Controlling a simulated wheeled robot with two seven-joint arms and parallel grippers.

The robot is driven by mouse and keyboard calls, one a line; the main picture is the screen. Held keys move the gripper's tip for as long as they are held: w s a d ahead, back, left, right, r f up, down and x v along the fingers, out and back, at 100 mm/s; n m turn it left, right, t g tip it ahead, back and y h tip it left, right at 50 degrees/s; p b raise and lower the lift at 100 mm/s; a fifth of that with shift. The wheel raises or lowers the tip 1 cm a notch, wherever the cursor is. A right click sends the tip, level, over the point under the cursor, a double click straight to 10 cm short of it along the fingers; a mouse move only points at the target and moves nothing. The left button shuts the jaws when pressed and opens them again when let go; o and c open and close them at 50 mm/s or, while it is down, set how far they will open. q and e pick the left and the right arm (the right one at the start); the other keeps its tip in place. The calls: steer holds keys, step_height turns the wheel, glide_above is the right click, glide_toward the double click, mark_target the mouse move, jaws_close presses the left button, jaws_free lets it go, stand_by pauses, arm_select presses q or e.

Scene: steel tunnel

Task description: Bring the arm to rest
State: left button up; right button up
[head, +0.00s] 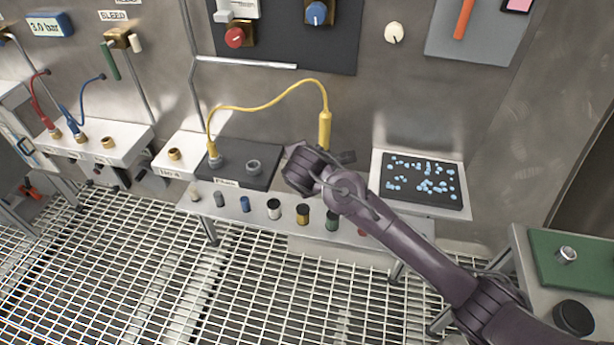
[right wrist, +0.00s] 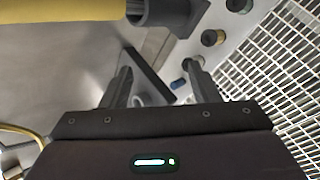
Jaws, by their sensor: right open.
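My right arm (head: 420,245) comes in from the lower right and reaches across the bench. My right gripper (head: 315,165) is near the dark block and below the yellow connector (head: 325,130). In the right wrist view the two fingers (right wrist: 158,82) stand apart with nothing between them. The yellow connector, with a dark grey end, shows close at the top of that view (right wrist: 65,11). Its yellow cable (head: 265,105) arches over to a grey fitting (head: 214,160) on the dark block (head: 237,178). My left gripper is not in view.
A shelf (head: 290,235) holds a row of small cylinders. A tray (head: 422,183) of blue bits lies to the right. A green panel (head: 570,245) with a silver knob is at the far right. Hoses and a white manifold (head: 115,150) stand left. Open grating (head: 180,290) lies below.

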steer(key=shift+f, duration=0.15)
stand_by(0.3)
steer(key=s+d+f+m+g, duration=0.2)
steer(key=s+d+m, duration=0.4)
steer(key=s, duration=0.4)
steer(key=s+d+f+m+g, duration=0.2)
steer(key=s+d+m, duration=0.3)
steer(key=s+m, duration=0.3)
steer(key=s+d+f+m+g, duration=0.15)
steer(key=s+d+m, duration=0.4)
steer(key=s, duration=0.55)
step_height(320, 180, down, 28)
steer(key=s+g, duration=0.1)
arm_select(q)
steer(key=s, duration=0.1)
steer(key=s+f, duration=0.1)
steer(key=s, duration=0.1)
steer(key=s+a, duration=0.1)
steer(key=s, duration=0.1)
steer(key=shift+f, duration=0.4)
arm_select(e)
steer(key=s+d+f+g, duration=0.1)
steer(key=s+d+f, duration=0.2)
steer(key=s+f, duration=1.6)
steer(key=shift+s+f, duration=0.25)
steer(key=shift+s, duration=0.3)
